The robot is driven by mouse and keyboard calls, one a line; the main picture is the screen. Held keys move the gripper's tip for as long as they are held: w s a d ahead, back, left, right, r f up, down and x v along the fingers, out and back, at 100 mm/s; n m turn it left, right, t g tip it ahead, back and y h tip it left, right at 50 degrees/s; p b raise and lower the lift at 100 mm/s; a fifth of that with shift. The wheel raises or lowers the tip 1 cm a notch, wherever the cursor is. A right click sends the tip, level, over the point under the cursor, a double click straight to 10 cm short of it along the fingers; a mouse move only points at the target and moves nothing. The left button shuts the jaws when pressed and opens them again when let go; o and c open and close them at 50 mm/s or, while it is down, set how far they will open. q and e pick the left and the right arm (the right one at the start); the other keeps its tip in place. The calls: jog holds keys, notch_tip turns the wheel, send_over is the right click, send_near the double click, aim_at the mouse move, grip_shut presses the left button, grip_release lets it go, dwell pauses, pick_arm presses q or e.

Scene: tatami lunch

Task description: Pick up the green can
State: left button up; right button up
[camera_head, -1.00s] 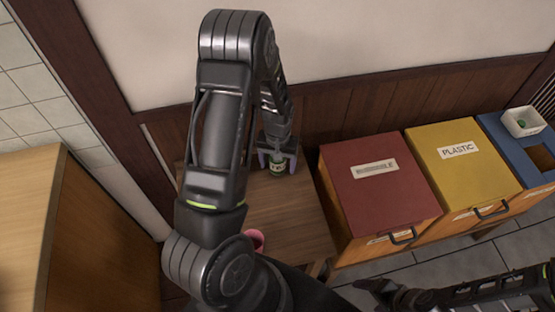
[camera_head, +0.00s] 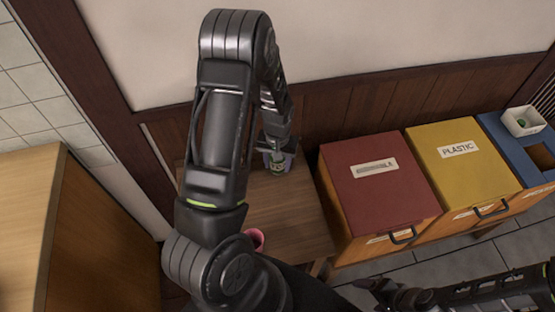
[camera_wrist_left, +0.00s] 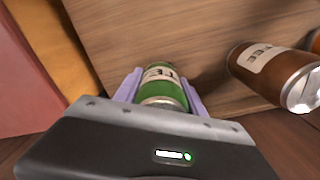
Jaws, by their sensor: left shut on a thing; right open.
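The green can (camera_head: 277,165) is on the small wooden table (camera_head: 290,225) near the wall, with my left gripper (camera_head: 277,158) around it. In the left wrist view the green can (camera_wrist_left: 162,90) has a pale label and sits between the two purple fingers of my left gripper (camera_wrist_left: 160,92), which is shut on it. I cannot tell whether the can touches the tabletop. My right gripper (camera_head: 382,292) is at the bottom edge of the head view, away from the table, and is open.
A brown can (camera_wrist_left: 275,75) lies beside the green can in the left wrist view. A pink cup (camera_head: 256,238) is on the table. Red (camera_head: 375,180), yellow (camera_head: 462,155) and blue (camera_head: 510,145) bins stand to the right. A white container (camera_head: 523,122) sits on the blue bin.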

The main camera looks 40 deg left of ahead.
pick_arm(q)
jog(key=c, duration=0.7)
jog(key=shift+r, duration=0.1)
notch_tip(320, 180, up, 10)
jog(key=shift+f, duration=0.1)
dwell(0.6)
